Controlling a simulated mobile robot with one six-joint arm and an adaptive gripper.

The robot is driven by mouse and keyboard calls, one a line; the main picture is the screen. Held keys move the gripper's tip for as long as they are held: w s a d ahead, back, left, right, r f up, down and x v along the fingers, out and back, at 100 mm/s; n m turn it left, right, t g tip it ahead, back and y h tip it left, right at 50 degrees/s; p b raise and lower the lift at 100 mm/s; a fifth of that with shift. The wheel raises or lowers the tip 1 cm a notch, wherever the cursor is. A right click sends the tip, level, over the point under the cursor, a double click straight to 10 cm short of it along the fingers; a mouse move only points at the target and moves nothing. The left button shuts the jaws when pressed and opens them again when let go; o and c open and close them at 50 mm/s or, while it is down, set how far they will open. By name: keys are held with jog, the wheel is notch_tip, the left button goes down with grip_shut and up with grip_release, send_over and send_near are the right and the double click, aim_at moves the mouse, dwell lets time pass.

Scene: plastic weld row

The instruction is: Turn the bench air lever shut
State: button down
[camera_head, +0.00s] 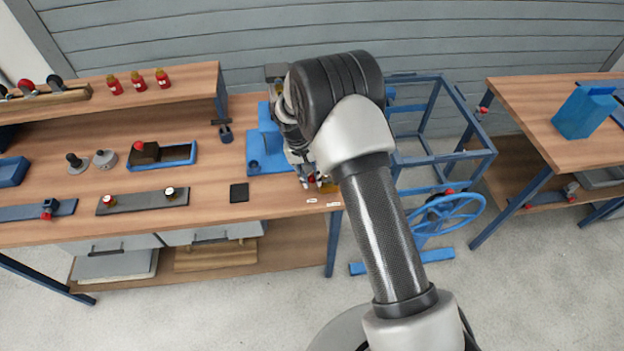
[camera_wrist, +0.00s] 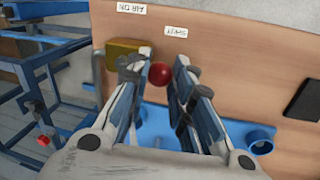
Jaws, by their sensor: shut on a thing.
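The bench air lever shows its red ball knob (camera_wrist: 160,75) between my fingertips in the wrist view. A brass-yellow valve block (camera_wrist: 122,50) sits just left of it at the bench edge; it also shows partly in the head view (camera_head: 329,188). My gripper (camera_wrist: 159,68) is shut on the lever at its knob; the lever's arm is mostly hidden by the fingers. In the head view my gripper (camera_head: 314,181) is low over the bench's right front corner. An "AIR ON" label (camera_wrist: 126,8) and a "SHUT" label (camera_wrist: 177,31) lie on the wood near the knob.
A blue fixture (camera_head: 262,160) stands on the bench beside my gripper. A black pad (camera_head: 239,193) lies to its left. A blue frame (camera_head: 430,135) and blue handwheel (camera_head: 447,213) stand right of the bench. Another bench (camera_head: 560,150) is farther right.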

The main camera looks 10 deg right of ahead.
jog(key=shift+w+m, duration=0.2)
jog(key=shift+m, duration=0.2)
jog(key=c, duration=1.4)
grip_release()
jog(key=shift+r, duration=0.1)
notch_tip(320, 180, up, 12)
jog(key=a, duration=0.2)
jog(key=shift+w+a, duration=0.15)
jog(key=shift+w, duration=0.05)
